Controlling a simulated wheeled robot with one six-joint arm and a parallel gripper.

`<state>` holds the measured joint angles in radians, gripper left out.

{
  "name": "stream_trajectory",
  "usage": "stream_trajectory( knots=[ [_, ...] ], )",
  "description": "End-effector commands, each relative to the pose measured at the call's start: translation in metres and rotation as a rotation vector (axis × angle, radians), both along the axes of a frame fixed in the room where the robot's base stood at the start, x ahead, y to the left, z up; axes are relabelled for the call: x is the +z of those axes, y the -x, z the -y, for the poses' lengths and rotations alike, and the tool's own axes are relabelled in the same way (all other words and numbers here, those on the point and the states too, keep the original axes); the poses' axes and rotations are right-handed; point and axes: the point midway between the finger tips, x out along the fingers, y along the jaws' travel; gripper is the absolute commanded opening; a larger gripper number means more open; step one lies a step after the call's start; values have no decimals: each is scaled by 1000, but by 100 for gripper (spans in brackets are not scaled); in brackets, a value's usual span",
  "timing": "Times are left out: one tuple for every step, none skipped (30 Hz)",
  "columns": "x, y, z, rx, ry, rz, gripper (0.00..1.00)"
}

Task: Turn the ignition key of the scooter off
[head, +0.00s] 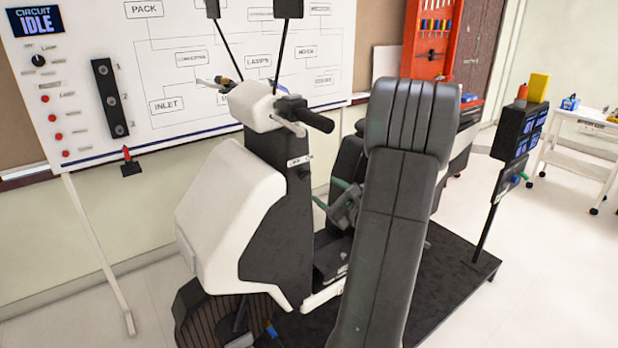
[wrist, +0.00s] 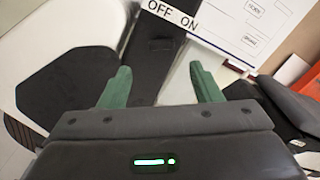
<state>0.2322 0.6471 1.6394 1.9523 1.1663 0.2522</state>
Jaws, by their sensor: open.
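The scooter (head: 232,200) stands at the middle in the head view, with white body panels and a dark front column. A white OFF/ON label (wrist: 172,14) is on the column in the wrist view; it shows small in the head view (head: 299,160). Below the label, a small dark shape that looks like the ignition key (wrist: 158,44) sits on the dark panel. Which word it points to, I cannot tell. My gripper (wrist: 161,84) has green fingers spread wide and empty. The key shape lies ahead, between the fingertips in the picture, apart from them. My gripper is beside the column in the head view (head: 331,193).
The handlebar grip (head: 317,120) and mirrors rise above the column. A whiteboard (head: 190,60) with a circuit diagram and a "CIRCUIT IDLE" display (head: 35,22) stands behind. A post with dark screens (head: 517,130) stands right.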

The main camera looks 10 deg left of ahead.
Motion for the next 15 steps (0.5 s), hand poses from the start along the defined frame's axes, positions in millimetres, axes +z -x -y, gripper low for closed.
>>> stream_trajectory(
  knots=[
    [2, -8, -10, 3, 0, -1, 58],
    [2, -12, -15, 4, -1, -1, 58],
    [2, -19, -21, 4, 1, 1, 58],
    [2, -23, -26, 3, 0, 0, 58],
    [2, -28, -30, 4, -1, -1, 58],
    [2, -34, -36, 4, 0, 0, 58],
    [2, -38, -40, 3, 0, 0, 58],
    [2, -42, -43, 2, 0, 0, 58],
    [2, -47, -48, 2, -1, -1, 58],
    [2, -50, -52, 2, 0, 0, 58],
    [2, -53, -54, 2, 0, 0, 58],
    [1, -57, -58, 1, 0, 0, 58],
    [1, -59, -60, 1, 0, 0, 58],
    [1, -61, -62, 0, 0, 0, 58],
    [1, -63, -64, 0, -1, 1, 58]
  ],
)
